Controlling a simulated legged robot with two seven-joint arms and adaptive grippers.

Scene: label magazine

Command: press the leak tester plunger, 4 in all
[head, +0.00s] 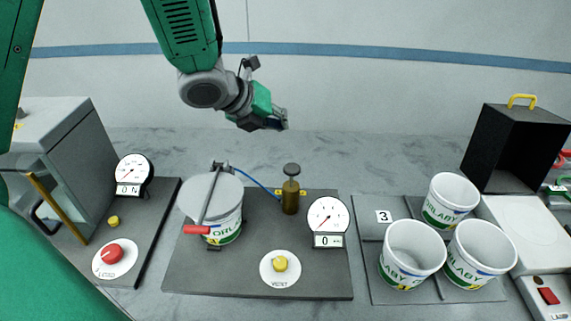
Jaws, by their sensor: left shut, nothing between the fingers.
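The leak tester plunger (291,169) is a grey knob on a short rod above a brass pump body (290,197), at the back of a dark base plate (190,276). The knob stands raised above the body. A white labelled cup (225,228) is on the same plate under a lid with a red-handled clamp bar (205,205). A blue tube runs from the lid toward the pump. The tester's gauge (328,218) has a display that seems to read 0. My left gripper (279,120) is shut and empty, above and behind the plunger, apart from it. My right gripper is out of view.
A yellow vent button (280,263) sits at the plate's front. Several white cups, one of them here (410,250), stand on a grey tray (385,292) marked 3. A black open box (515,145) is behind at right. A grey machine with a red button (114,254) is at left.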

